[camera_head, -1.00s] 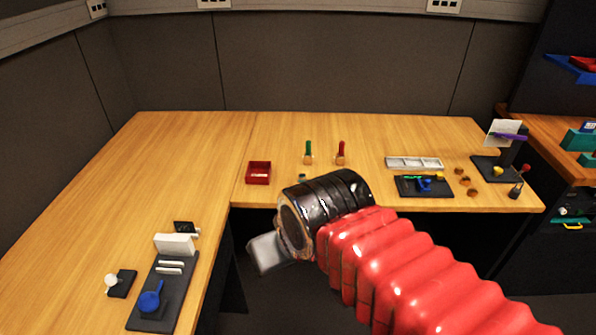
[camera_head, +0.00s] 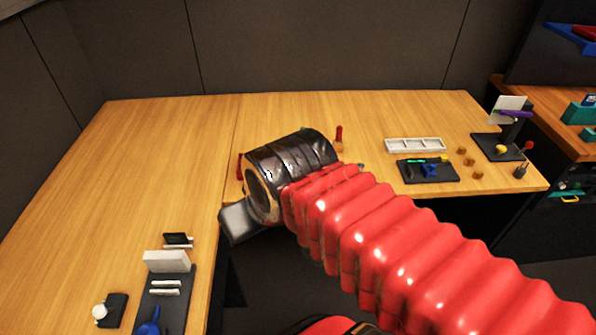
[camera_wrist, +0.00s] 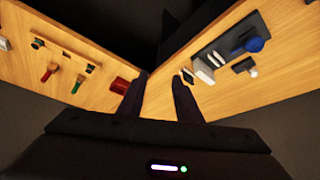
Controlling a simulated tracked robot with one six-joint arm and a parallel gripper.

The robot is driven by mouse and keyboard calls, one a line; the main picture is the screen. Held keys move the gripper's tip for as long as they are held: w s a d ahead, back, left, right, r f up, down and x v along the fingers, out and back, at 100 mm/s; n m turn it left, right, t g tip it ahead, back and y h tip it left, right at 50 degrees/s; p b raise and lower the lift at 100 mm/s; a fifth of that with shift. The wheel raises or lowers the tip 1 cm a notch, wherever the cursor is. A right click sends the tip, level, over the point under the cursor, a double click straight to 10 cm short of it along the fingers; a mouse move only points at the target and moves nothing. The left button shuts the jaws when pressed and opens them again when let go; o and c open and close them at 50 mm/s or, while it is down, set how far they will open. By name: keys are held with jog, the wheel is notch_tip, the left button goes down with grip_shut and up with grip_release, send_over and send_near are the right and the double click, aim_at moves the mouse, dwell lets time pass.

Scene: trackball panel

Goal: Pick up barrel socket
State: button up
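I cannot tell with certainty which thing is the barrel socket. A small dark piece with a teal part (camera_wrist: 37,43) lies at the upper left of the wrist view, beside the tools, and a tiny teal piece (camera_wrist: 91,68) lies near the green-handled tool. My gripper (camera_wrist: 159,78) is open in the wrist view, its two dark fingers apart with nothing between them. In the head view my gripper (camera_head: 240,222) hangs by the inner corner of the desk, and my arm hides part of the desktop.
The red tray (camera_wrist: 121,86) lies near the left finger. A green-handled tool (camera_wrist: 77,84) and a red-handled tool (camera_wrist: 48,72) stand farther left. A dark panel (camera_head: 165,300) with white parts is on the left desk wing. A grey compartment tray (camera_head: 415,145) stands right.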

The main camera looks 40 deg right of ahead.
jog(key=o, duration=0.3)
jog(key=shift+f, duration=0.15)
jog(key=shift+w+a+f+m, duration=0.1)
jog(key=shift+f+m, duration=0.2)
jog(key=shift+m, duration=0.1)
jog(key=w+a+f+m+g+y, duration=0.2)
jog(key=w+f+m+y, duration=0.1)
jog(key=f+m+y, duration=0.4)
jog(key=w+d+f+m+t, duration=0.2)
jog(key=w+d+m+t, duration=0.4)
jog(key=m, duration=0.5)
jog(key=w+d+f+m+t+h, duration=0.1)
jog(key=d+f+m+h, duration=0.1)
jog(key=d+m, duration=0.4)
jog(key=d+f+m+t+h, duration=0.1)
jog(key=d+f+m+h, duration=0.2)
jog(key=d, duration=0.7)
jog(key=w+d+f+m+t+h, duration=0.1)
jog(key=d+f+m+t+h, duration=0.1)
jog(key=d+m, duration=0.6)
jog(key=shift+w+d+f+m, duration=0.15)
jog(key=shift+w+f+m, duration=0.15)
jog(key=shift+f, duration=0.15)
